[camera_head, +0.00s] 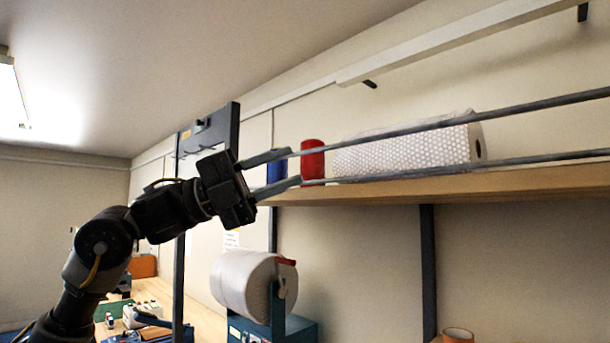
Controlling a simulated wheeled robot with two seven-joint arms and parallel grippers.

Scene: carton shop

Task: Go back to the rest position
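My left arm comes in from the lower left, raised to shelf height. My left gripper (293,167) is open, its two fingers spread and pointing right. A blue cylinder (277,172) stands on the shelf and shows between the fingers; I cannot tell whether it is between them or farther back. A red cylinder (313,163) stands just right of the fingertips. My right gripper is not in view.
Two thin rails run in front of the wooden shelf (450,187), which holds a bubble-wrap roll (410,150). A dark upright frame (215,128) stands behind the gripper. Below are a large white roll (243,285) and a cluttered bench (205,318).

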